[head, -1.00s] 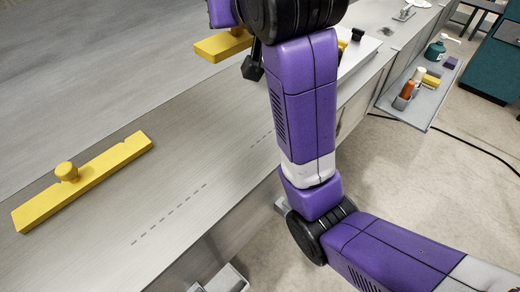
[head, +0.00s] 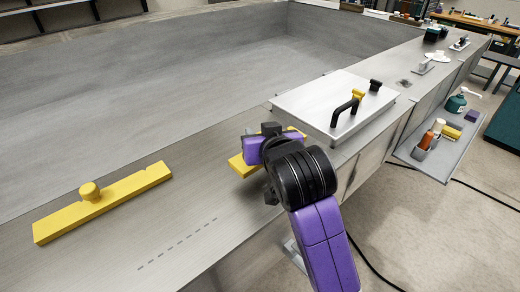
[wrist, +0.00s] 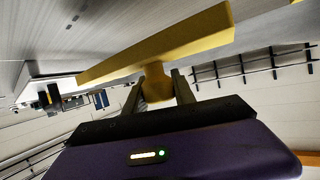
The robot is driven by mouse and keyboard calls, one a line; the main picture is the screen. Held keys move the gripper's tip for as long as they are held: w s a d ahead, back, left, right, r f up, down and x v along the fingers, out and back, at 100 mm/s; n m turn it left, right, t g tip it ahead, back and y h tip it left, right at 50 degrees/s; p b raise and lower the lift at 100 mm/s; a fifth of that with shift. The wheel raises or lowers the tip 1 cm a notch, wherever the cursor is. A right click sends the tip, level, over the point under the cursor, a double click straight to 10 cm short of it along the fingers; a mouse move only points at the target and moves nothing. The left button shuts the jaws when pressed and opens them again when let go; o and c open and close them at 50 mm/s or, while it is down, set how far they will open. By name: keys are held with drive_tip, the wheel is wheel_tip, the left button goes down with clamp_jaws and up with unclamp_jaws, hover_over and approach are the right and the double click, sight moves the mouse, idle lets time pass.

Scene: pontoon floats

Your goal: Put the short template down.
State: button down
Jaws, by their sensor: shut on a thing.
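The short template, a yellow bar (head: 240,166), is in my gripper (wrist: 158,88) over the grey metal ledge (head: 205,190), just before the white hatch plate. In the wrist view the two fingers are shut on the knob (wrist: 157,82) under the yellow bar (wrist: 160,48). My wrist hides much of the bar in the head view. I cannot tell whether the bar touches the ledge or is slightly above it. A longer yellow template (head: 120,196) with a round knob lies on the ledge at the left, apart from my gripper.
A white hatch plate (head: 315,100) with a black handle stands just beyond my gripper. A row of dark dashes (head: 178,243) marks the ledge in front. A side shelf (head: 440,160) with bottles is at the right. The ledge between the two templates is clear.

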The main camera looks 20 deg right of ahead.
drive_tip(key=shift+f, duration=2.45)
drive_tip(key=shift+f, duration=0.15)
drive_tip(key=c, duration=1)
unclamp_jaws()
drive_tip(key=shift+c, duration=0.2)
drive_tip(key=shift+r, duration=0.2)
drive_tip(key=v, duration=1.2)
drive_tip(key=shift+b, duration=0.4)
